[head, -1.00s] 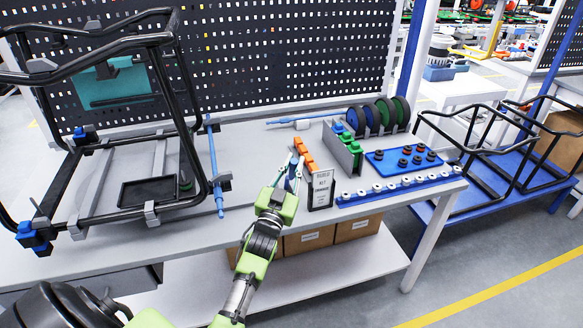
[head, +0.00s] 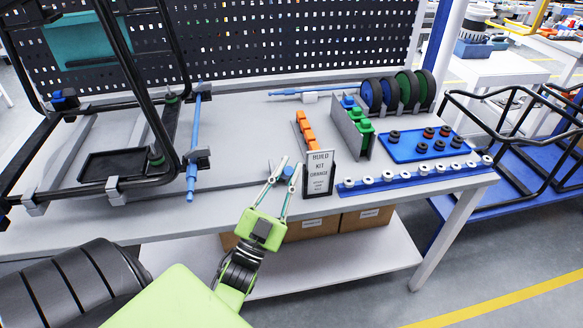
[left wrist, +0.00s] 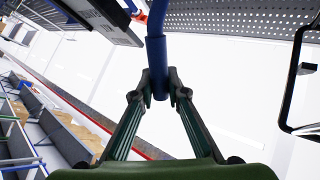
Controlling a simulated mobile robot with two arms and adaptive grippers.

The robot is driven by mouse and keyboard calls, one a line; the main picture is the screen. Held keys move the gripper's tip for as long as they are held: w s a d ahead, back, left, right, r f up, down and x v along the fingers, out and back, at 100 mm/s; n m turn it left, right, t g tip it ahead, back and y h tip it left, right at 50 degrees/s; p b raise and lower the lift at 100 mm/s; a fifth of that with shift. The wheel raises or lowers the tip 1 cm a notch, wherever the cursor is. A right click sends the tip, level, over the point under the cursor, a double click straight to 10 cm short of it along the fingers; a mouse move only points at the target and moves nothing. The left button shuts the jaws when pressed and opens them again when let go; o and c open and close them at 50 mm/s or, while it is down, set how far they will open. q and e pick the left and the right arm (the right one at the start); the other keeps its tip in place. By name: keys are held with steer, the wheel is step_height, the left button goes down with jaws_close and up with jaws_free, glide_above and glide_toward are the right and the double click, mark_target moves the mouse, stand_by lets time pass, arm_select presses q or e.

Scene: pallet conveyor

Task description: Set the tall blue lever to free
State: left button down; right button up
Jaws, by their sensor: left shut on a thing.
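A blue lever (left wrist: 156,45) stands between my left fingertips in the left wrist view, its lower end in the pinch and its upper part bending away at the top edge. In the head view only a small blue bit (head: 288,171) of it shows. My left gripper (head: 283,168) is shut on it, at the front of the grey bench, left of the sign. The fingers hide most of the lever, and its set position cannot be told. My right gripper is not in view.
A build kit sign (head: 319,172), orange blocks (head: 305,130) and a blue tray (head: 405,147) are on the bench (head: 245,125). The bench middle is fairly clear.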

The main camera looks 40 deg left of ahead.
arm_select(q)
steer(key=c, duration=2)
jaws_free()
steer(key=shift+f, duration=0.2)
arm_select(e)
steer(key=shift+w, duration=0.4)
arm_select(q)
steer(key=shift+s, duration=0.1)
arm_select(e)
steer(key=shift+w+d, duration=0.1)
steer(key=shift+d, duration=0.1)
arm_select(q)
steer(key=v, duration=1.2)
steer(key=shift+r, duration=0.1)
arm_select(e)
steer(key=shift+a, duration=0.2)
